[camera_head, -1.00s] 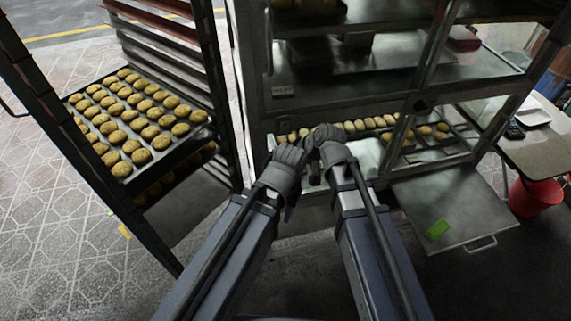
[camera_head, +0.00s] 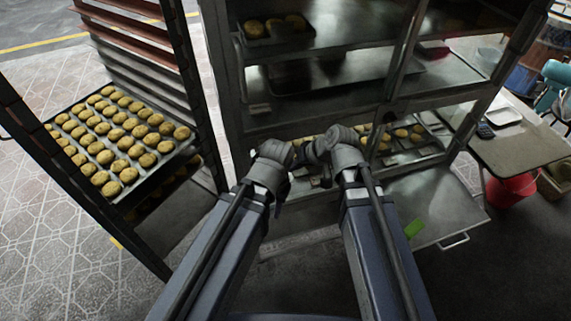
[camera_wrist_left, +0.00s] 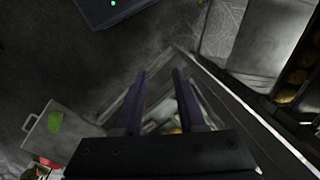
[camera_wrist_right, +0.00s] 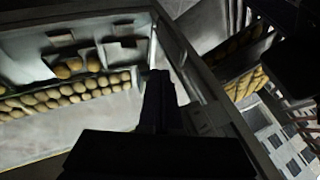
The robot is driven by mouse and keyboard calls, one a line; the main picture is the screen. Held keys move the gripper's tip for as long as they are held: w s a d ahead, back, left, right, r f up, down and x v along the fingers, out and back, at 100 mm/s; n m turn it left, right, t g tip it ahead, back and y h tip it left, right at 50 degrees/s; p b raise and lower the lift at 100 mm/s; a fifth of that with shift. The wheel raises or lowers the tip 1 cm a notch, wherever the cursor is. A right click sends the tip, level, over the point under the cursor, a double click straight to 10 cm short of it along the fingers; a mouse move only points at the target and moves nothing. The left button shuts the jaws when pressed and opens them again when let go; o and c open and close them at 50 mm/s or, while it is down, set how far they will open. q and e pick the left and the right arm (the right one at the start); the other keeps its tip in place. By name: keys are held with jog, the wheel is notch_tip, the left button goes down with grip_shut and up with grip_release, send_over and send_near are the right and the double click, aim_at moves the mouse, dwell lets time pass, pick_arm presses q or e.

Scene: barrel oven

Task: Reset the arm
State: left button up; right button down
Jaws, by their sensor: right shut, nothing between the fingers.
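My two arms reach forward side by side in the head view, in front of the glass-fronted cabinet. My left gripper (camera_wrist_left: 160,75) shows in the left wrist view with its two dark fingers apart and nothing between them. My right gripper (camera_wrist_right: 159,76) shows in the right wrist view with its fingers together and empty. In the head view the grey wrists (camera_head: 270,168) hide most of both grippers. The wrists are close to each other in front of the cabinet's lower shelf.
A rack (camera_head: 150,200) with a tray of round buns (camera_head: 113,138) stands on the left. The cabinet (camera_head: 232,130) holds more buns on its shelves. A flap with a handle (camera_head: 452,241) and a green tag (camera_head: 414,228) juts out at right. A table (camera_head: 520,150) and red bucket (camera_head: 512,188) stand beyond.

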jog(key=shift+s+d+r, duration=0.1)
jog(key=shift+d+r, duration=0.2)
jog(key=shift+r, duration=0.1)
jog(key=s+d+f+g+h, duration=0.2)
jog(key=s+d+h, duration=0.1)
jog(key=s, duration=0.2)
jog(key=s+d+f+g+h, duration=0.1)
jog(key=s+d+f+h, duration=0.1)
jog(key=s, duration=0.4)
jog(key=shift+s+d+n+g+h, duration=0.25)
jog(key=shift+d+g+h, duration=0.2)
jog(key=shift+h, duration=0.85)
